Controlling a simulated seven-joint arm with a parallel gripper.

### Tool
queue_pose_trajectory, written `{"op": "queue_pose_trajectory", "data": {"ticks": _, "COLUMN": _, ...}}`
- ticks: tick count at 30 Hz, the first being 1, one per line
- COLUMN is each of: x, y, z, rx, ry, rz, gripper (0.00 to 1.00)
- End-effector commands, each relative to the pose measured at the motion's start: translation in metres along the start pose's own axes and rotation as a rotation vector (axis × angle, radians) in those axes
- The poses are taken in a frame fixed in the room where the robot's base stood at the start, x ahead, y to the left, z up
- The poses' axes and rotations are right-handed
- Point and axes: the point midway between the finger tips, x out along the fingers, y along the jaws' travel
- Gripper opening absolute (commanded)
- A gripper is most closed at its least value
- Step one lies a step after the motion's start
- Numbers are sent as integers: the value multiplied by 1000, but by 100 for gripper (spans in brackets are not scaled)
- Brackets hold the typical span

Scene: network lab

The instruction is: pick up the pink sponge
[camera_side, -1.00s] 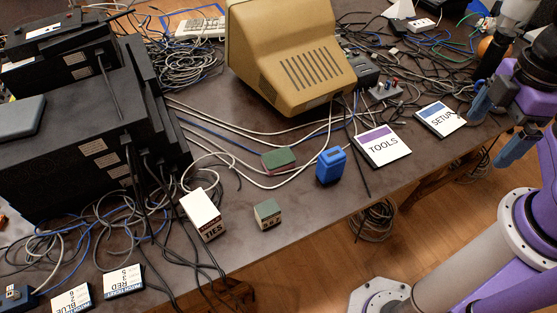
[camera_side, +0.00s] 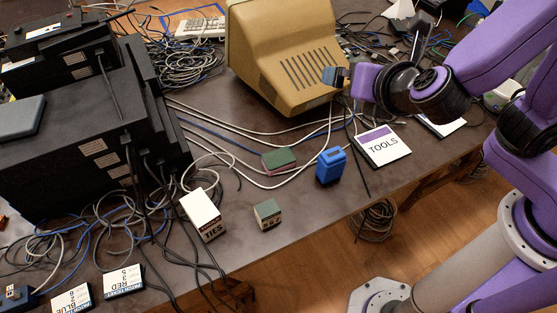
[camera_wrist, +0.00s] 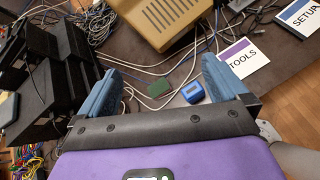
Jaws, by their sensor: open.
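A small block with a green top and a pinkish lower side (camera_side: 279,160), which looks like the sponge, lies flat on the table among loose cables in the side view. In the wrist view its green top (camera_wrist: 146,86) shows between my fingers, farther away. My gripper (camera_side: 336,76) is in front of the beige monitor in the side view, above and to the right of the sponge and apart from it. In the wrist view my gripper (camera_wrist: 160,66) has its two blue fingers spread wide with nothing between them.
A blue box (camera_side: 331,166) stands right of the sponge, with the TOOLS card (camera_side: 383,147) beyond it. The beige monitor (camera_side: 285,60) is behind. A TIES box (camera_side: 203,214) and a small green-topped box (camera_side: 268,215) stand in front. White and blue cables run around the sponge.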

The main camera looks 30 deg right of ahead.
Motion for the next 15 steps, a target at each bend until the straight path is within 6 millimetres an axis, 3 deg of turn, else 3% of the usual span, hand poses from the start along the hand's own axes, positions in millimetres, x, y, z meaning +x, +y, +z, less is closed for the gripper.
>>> {"op": "queue_pose_trajectory", "data": {"ticks": 3, "x": -5, "y": 26, "z": -9, "rx": -129, "ry": -52, "rz": 75, "gripper": 100}}
{"op": "queue_pose_trajectory", "data": {"ticks": 12, "x": -20, "y": 76, "z": -32, "rx": -387, "ry": -162, "rz": 230, "gripper": 100}}
{"op": "queue_pose_trajectory", "data": {"ticks": 15, "x": -9, "y": 70, "z": -44, "rx": -381, "ry": -159, "rz": 220, "gripper": 100}}
